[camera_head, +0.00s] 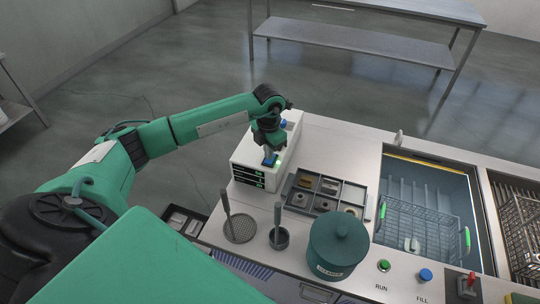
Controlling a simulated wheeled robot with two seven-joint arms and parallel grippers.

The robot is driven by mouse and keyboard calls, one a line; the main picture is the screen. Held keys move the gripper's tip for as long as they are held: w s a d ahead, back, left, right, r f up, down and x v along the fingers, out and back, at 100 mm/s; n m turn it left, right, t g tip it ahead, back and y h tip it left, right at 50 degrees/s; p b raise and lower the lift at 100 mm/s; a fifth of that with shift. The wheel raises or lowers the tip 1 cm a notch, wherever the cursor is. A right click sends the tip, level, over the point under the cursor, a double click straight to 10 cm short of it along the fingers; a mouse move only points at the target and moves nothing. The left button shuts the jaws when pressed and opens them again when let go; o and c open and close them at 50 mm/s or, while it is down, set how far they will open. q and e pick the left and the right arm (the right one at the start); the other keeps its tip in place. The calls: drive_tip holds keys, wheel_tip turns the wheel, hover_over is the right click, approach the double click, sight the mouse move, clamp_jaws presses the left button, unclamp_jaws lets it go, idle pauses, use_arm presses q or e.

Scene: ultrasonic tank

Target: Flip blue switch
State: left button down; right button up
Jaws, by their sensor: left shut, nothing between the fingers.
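A white box unit (289,148) with dark panels and green readouts on its front stands at the left end of the counter. A small blue part, likely the blue switch (270,161), shows on its top near the front edge, beside a green glow. A second blue part (283,124) shows farther back on the box. My left gripper (269,152) is shut and empty, pointing down over the box top, right at the front blue part. Whether it touches that part, and which way the switch lies, I cannot tell. My right gripper is out of view.
A sorting tray (312,209) with small parts, a strainer (240,228), a small dark cup (279,238) and a green lidded pot (337,245) stand close by. Right are a tank with a basket (418,228), a green RUN button (384,265) and blue FILL button (425,275).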

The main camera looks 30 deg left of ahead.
use_arm(q)
wheel_tip(320, 180, up, 3)
drive_tip(key=shift+s+f+p, duration=0.1)
drive_tip(key=shift+f+p, duration=0.1)
drive_tip(key=shift+p, duration=0.25)
wheel_tip(320, 180, up, 2)
drive_tip(key=shift+p, duration=0.45)
drive_tip(key=shift+r, duration=0.45)
drive_tip(key=shift+f, duration=0.1)
